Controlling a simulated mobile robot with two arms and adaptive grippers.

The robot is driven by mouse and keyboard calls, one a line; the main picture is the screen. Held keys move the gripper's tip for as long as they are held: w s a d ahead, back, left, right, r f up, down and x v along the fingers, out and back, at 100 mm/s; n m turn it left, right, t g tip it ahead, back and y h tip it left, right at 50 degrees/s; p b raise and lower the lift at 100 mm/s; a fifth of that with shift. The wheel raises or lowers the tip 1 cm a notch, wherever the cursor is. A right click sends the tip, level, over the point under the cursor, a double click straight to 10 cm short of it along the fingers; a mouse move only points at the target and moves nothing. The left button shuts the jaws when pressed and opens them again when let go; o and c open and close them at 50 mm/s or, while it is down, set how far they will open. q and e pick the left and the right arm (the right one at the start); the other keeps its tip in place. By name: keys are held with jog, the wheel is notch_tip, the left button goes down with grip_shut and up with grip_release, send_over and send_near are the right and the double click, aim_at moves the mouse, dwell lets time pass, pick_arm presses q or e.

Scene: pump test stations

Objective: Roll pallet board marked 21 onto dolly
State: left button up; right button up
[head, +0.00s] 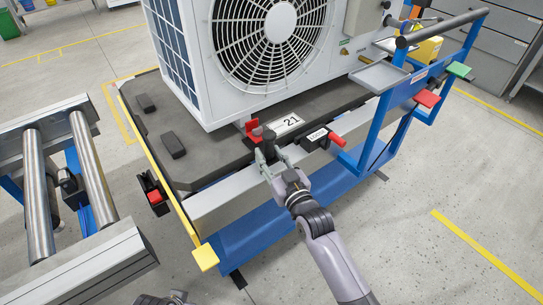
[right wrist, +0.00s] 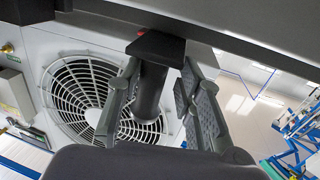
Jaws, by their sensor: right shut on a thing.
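The dark grey pallet board (head: 200,150) lies on the blue station frame (head: 245,235) and bears a white heat pump unit (head: 200,70). A white label "21" (head: 290,122) sits near its front edge. My right gripper (head: 270,160) is shut on a dark upright grip post (head: 268,138) at that edge, left of the label. The right wrist view shows the post (right wrist: 150,88) between both fingers. The dolly (head: 70,270), with steel rollers (head: 38,195), stands at the left, apart from the board. A dark tip at the bottom edge may be my left gripper (head: 163,299); its jaws are unclear.
A lock lever with a red handle (head: 334,138) sits right of my gripper. A black and red catch (head: 154,194) is at the frame's left end. A push rail (head: 440,28) with red and green pads rises at the right. Bare floor (head: 430,180) lies in front.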

jog(key=shift+w+d+r, duration=0.1)
jog(key=shift+w+d, duration=0.15)
jog(key=shift+d, duration=0.15)
grip_shut()
jog(key=o, duration=1)
grip_release()
jog(key=shift+s, duration=0.1)
jog(key=shift+a, duration=0.1)
jog(key=shift+s, duration=0.1)
jog(key=shift+s+d, duration=0.2)
jog(key=shift+s, duration=0.1)
jog(key=v, duration=1.1)
